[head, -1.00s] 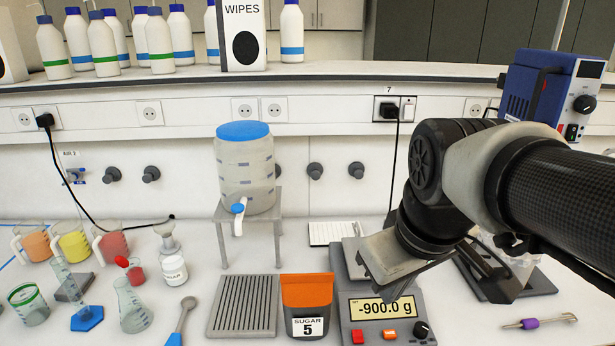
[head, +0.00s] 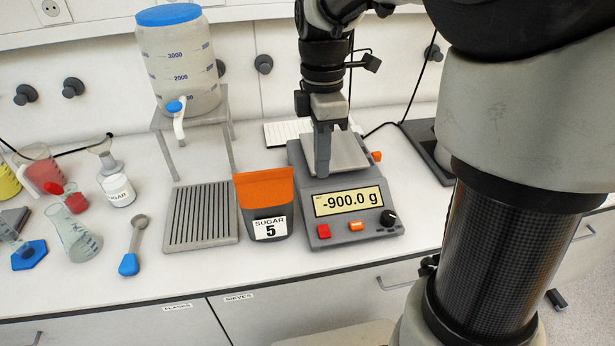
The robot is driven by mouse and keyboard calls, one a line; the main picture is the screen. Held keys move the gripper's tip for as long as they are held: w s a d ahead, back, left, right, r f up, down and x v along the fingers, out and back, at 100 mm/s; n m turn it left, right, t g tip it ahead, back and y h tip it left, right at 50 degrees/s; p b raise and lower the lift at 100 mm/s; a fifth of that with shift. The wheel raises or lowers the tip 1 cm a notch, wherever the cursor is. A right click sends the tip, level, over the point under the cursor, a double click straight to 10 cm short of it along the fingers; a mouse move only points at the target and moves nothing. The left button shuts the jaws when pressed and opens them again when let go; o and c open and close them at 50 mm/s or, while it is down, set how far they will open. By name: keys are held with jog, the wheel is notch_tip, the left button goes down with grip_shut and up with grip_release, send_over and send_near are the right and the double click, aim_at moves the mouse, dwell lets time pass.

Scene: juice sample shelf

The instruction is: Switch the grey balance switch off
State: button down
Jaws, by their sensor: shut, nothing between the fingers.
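The grey balance (head: 355,238) stands on the bench at centre right, its display (head: 348,201) lit and reading -900.0 g. On its front are a red button (head: 323,231), an orange button (head: 356,226) and a black knob (head: 388,217). A small orange part (head: 376,156), possibly the switch, sticks out at its right side towards the back. My gripper (head: 322,172) points down, shut and empty, in front of the weighing pan (head: 348,156) and above the display's left end. I cannot tell whether it touches the pan.
An orange sugar pouch (head: 264,190) stands close left of the balance, beside a grooved grey tray (head: 202,214). A tapped water container (head: 180,62) stands on a stand behind. A dark plate (head: 428,150) lies to the right. Bench in front of the balance is clear.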

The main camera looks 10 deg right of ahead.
aim_at(321, 225)
jog(key=f, duration=0.4)
jog(key=f+b, duration=0.1)
jog(key=f, duration=0.4)
jog(key=s+f+b, duration=0.1)
jog(key=f, duration=0.4)
jog(key=shift+g+p, duration=0.3)
jog(key=shift+p, duration=0.35)
jog(key=shift+w+f, duration=0.15)
jog(key=shift+f, duration=0.2)
jog(key=shift+r, duration=0.1)
jog(key=shift+s, duration=0.25)
